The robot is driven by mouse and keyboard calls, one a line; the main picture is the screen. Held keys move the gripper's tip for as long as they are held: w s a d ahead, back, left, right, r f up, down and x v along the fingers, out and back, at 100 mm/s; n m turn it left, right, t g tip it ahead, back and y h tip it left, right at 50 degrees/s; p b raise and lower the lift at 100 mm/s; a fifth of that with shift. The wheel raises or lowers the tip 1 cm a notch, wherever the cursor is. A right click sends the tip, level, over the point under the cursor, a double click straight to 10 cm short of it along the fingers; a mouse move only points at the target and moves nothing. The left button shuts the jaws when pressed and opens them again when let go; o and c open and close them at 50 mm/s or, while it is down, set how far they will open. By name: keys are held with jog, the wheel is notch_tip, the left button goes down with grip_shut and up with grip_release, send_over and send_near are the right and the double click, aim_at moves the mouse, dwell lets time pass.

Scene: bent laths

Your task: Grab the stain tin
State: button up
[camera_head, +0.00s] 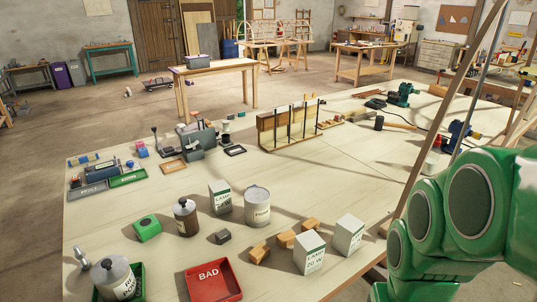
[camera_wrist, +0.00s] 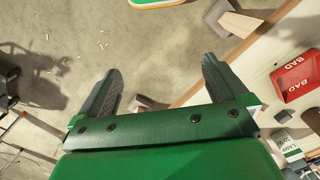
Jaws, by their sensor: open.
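A brown tin with a grey lid (camera_head: 186,218) stands upright on the workbench in the head view; its label is too small to read, so I cannot be sure it is the stain tin. A pale grey tin with a label (camera_head: 257,207) stands to its right. A larger grey-lidded can (camera_head: 113,280) stands at the front left, partly cut off. My gripper (camera_wrist: 162,86) is open and empty in the wrist view, over the floor beside the bench edge. In the head view only my green arm shows at the right; no tin shows in the wrist view.
A red BAD tray (camera_head: 213,280) lies near the front; it also shows in the wrist view (camera_wrist: 297,77). White lamp boxes (camera_head: 310,253), wooden blocks (camera_head: 259,253) and a green box (camera_head: 147,228) surround the tins. A clamped lath form (camera_head: 290,122) stands behind.

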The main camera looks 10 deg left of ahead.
jog(key=w+a+f+n+t, duration=0.15)
jog(key=w+a, duration=0.25)
jog(key=w, duration=0.4)
jog(key=w+a+f+n+t, duration=0.1)
jog(key=w+a+t, duration=0.1)
jog(key=w+a, duration=0.35)
jog(key=n+t+y, duration=0.4)
jog(key=t+y, duration=0.1)
jog(key=y, duration=0.1)
send_near(186, 210)
jog(key=w+d+f, duration=0.1)
jog(key=w+d, duration=0.1)
jog(key=d, duration=0.5)
jog(key=w+d+f, duration=0.1)
jog(key=d+f, duration=0.1)
jog(key=d, duration=0.4)
jog(key=shift+w+a+f+n+t+y, duration=0.3)
jog(key=shift+w+a+f+y, duration=0.35)
jog(key=shift+a, duration=2.4)
jog(key=shift+w+a+f+n+t+y, duration=0.3)
jog(key=shift+w+a+f+y, duration=0.35)
jog(key=shift+a, duration=2.4)
jog(key=shift+w+a+f+n+t+y, duration=0.3)
jog(key=shift+w+a+f+y, duration=0.35)
jog(key=shift+a, duration=2.4)
jog(key=shift+w+a+f, duration=0.25)
jog(key=shift+w+a, duration=0.1)
jog(key=shift+a, duration=0.15)
jog(key=c, duration=1.5)
